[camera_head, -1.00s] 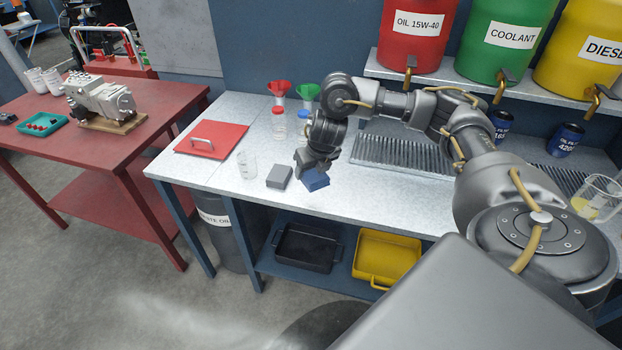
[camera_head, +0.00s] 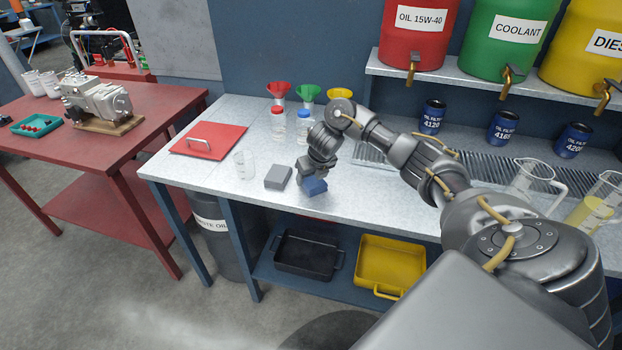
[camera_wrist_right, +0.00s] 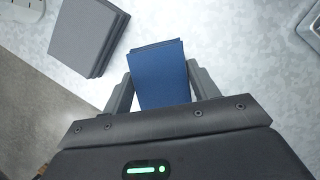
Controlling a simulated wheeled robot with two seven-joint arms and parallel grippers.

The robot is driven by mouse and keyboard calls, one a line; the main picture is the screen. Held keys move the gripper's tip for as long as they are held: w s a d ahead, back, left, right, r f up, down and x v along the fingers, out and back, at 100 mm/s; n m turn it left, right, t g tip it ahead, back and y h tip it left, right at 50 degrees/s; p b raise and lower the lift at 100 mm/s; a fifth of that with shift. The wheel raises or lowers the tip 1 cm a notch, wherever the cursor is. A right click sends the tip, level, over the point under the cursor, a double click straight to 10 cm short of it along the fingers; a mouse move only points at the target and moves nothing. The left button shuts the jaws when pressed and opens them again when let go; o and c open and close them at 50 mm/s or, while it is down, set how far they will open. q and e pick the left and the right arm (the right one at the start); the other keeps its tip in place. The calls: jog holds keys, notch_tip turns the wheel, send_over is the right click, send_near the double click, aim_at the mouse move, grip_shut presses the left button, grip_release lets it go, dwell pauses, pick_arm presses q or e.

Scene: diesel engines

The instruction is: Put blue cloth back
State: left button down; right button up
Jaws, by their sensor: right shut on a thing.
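The blue cloth (camera_head: 315,187) is a small folded block at the front of the metal workbench. My right gripper (camera_head: 308,184) comes down on it from above and is shut on it. In the right wrist view the cloth (camera_wrist_right: 160,75) lies between the two fingers of the right gripper (camera_wrist_right: 160,88). I cannot tell whether the cloth touches the bench top. A grey folded cloth (camera_head: 278,177) lies just left of the blue one, apart from it; it also shows in the right wrist view (camera_wrist_right: 88,38). My left gripper is not in view.
The workbench (camera_head: 215,178) also holds a clear beaker (camera_head: 244,164), a red lid (camera_head: 208,139), bottles and funnels. A metal grate (camera_head: 375,155) and oil filters stand to the right. A black tray (camera_head: 305,253) and a yellow tray (camera_head: 390,265) sit on the shelf below.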

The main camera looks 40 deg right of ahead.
jog(key=shift+f, duration=0.1)
jog(key=o, duration=0.9)
jog(key=shift+o, duration=0.2)
jog(key=shift+r, duration=0.45)
jog(key=p+v, duration=0.5)
jog(key=v, duration=0.6)
jog(key=shift+s+r, duration=0.15)
jog(key=shift+s, duration=0.1)
